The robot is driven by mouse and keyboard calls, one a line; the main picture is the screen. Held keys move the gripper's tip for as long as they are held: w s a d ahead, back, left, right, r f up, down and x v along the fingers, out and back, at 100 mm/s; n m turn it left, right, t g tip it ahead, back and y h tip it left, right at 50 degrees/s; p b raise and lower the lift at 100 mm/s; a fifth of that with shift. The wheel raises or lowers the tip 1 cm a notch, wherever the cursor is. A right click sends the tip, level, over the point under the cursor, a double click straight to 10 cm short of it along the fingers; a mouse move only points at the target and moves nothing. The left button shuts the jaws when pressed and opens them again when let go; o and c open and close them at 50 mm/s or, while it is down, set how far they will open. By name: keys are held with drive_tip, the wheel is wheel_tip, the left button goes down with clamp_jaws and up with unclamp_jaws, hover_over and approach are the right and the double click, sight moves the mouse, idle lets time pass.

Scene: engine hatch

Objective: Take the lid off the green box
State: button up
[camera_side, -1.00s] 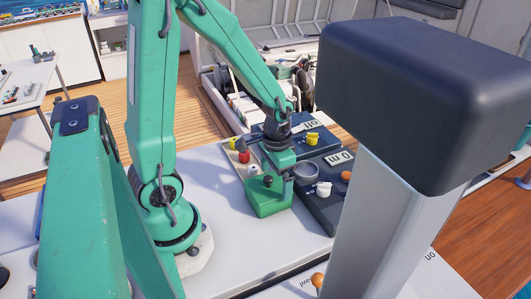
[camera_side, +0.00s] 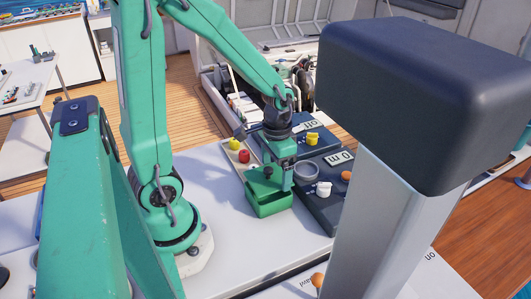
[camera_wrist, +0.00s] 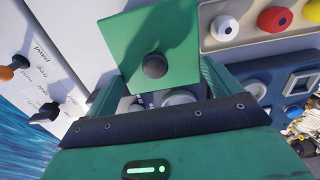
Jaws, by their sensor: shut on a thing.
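My gripper (camera_side: 280,180) is shut on the lid. In the wrist view the square lid (camera_wrist: 180,35) and its black knob (camera_wrist: 155,65) show upper middle, beyond my gripper's dark front edge. The green fingers reach toward it at both sides. The exact contact between fingers and lid is hard to see.
A beige panel with red (camera_side: 244,156) and yellow (camera_side: 234,143) knobs lies behind the box. Dark panels (camera_side: 325,210) with a grey ring, a white part and an orange knob (camera_side: 346,173) are close on the right. A large pillar (camera_side: 385,220) blocks the right. The table left of the box is clear.

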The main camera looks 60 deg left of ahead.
drive_tip(key=s+d+r, duration=0.4)
drive_tip(key=d+r, duration=0.4)
drive_tip(key=d, duration=0.2)
drive_tip(key=shift+s+d, duration=0.15)
drive_tip(key=shift+d, duration=0.25)
drive_tip(key=shift+d, duration=0.15)
idle(0.4)
drive_tip(key=s+d+f, duration=0.4)
drive_tip(key=d, duration=0.5)
drive_tip(key=shift+d+f, duration=0.2)
drive_tip(key=shift+f, duration=0.15)
drive_tip(key=w+a+f, duration=0.4)
drive_tip(key=w+a, duration=0.1)
drive_tip(key=w+a+f, duration=0.3)
drive_tip(key=shift+w, duration=0.15)
idle(0.3)
